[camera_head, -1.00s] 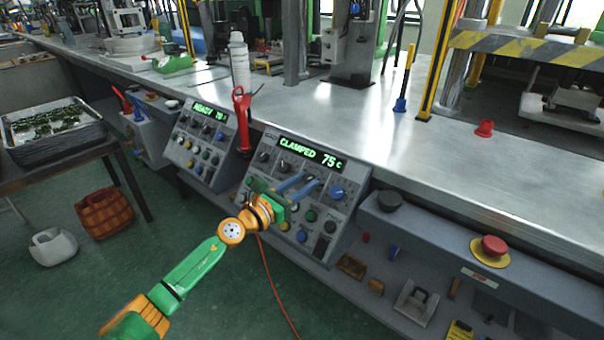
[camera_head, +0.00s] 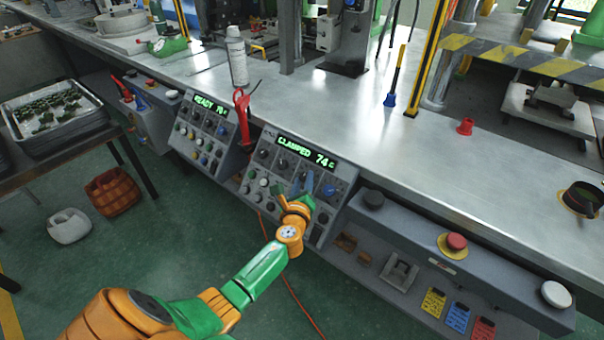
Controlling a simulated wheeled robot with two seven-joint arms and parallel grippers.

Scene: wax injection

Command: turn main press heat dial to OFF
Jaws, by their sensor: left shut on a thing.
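The main press control panel (camera_head: 268,188) is a sloped grey box on the bench front, with several knobs and buttons. Its green display (camera_head: 305,151) reads CLAMPED 74 C. My left gripper (camera_head: 309,181) is against the panel's upper right part, just left of a blue knob (camera_head: 328,190). Its bluish fingers are shut on a dial, which they and the wrist largely hide. I cannot read the dial's label or pointer. My right gripper is not in view.
A second panel (camera_head: 197,140) reading READY stands to the left, with a red-handled tool (camera_head: 242,112) between the panels. The green floor in front is mostly clear.

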